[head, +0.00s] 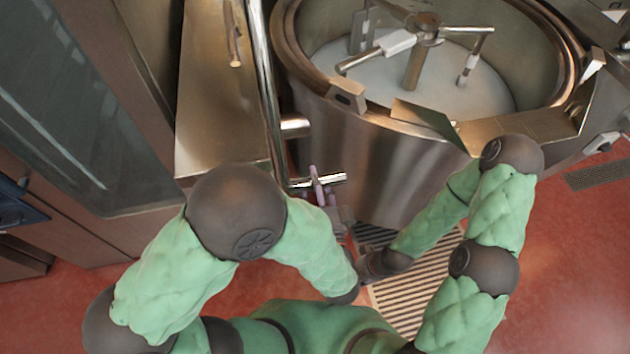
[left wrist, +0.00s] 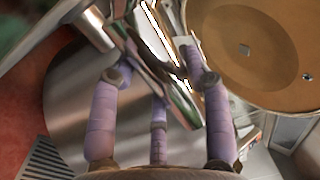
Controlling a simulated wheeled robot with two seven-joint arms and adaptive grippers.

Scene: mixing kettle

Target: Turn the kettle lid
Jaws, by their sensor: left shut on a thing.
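The steel kettle (head: 380,150) stands open at the top in the head view, with a mixing arm (head: 425,25) inside. No lid shows in the head view. In the left wrist view a round brown disc (left wrist: 245,45) fills the upper right; it may be the lid, but I cannot be sure. My left gripper (head: 318,185) is beside the kettle's left side, its purple fingers shut on a short shiny bar (head: 334,179). The left wrist view shows the fingers (left wrist: 160,100) around a shiny metal bar. My right gripper cannot be made out; its arm ends near the lower middle.
A vertical steel pipe (head: 265,80) and a metal panel (head: 215,100) stand left of the kettle. A dark glazed cabinet (head: 75,110) is at far left.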

